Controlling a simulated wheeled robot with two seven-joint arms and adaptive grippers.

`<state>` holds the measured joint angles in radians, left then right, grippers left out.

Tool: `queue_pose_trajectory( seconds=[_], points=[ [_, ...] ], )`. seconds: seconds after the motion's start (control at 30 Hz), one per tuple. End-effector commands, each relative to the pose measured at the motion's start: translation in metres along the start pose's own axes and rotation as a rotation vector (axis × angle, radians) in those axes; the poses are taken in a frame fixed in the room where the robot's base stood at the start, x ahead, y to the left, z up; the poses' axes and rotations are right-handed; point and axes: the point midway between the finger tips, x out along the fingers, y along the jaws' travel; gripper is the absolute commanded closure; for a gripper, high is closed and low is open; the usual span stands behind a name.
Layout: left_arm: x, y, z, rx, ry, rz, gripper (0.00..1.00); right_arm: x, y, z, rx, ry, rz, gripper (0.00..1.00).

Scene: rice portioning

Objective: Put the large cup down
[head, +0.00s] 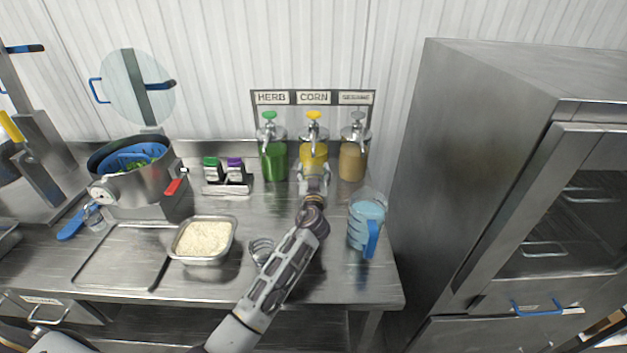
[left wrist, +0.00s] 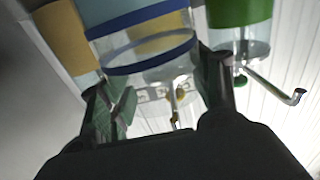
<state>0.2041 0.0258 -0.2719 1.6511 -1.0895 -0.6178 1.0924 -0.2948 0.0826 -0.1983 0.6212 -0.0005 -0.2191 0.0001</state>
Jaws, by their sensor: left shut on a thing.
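My left gripper (head: 313,178) reaches up the counter to just in front of the middle, yellow corn dispenser (head: 313,154). In the left wrist view, the left gripper (left wrist: 160,95) is shut on a clear cup (left wrist: 145,45) with a dark blue band and a light blue part. This view is upside down, and the yellow of the corn dispenser shows through the cup. In the head view the gripper hides most of the cup. I cannot tell whether its base touches the counter. My right gripper is in neither view.
A light blue jug (head: 367,215) stands at the right. The green herb dispenser (head: 274,162) and tan sesame dispenser (head: 353,160) flank the corn one. A rice tray (head: 234,240), a small clear ribbed cup (head: 262,251) and a steel pot (head: 140,186) stand left. The front right counter is clear.

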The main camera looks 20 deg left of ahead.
Motion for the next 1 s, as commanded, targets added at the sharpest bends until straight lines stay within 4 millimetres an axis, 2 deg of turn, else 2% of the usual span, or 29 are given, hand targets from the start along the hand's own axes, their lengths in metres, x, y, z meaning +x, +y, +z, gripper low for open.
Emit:
queue_pose_trajectory(
  seconds=[0.23, 0.57, 0.8, 1.0],
  points=[
    [0.007, 0.0, -0.001, -0.001, 0.001, 0.0, 0.77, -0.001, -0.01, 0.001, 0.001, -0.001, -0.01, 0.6],
    [0.007, -0.001, 0.002, 0.0, 0.0, -0.001, 0.77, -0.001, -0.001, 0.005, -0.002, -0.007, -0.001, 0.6],
    [0.007, -0.001, 0.02, 0.002, -0.002, -0.001, 0.77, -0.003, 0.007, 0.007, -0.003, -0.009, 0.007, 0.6],
    [0.007, 0.0, 0.033, 0.001, -0.001, -0.001, 0.77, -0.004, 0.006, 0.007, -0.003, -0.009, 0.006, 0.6]
  ],
)
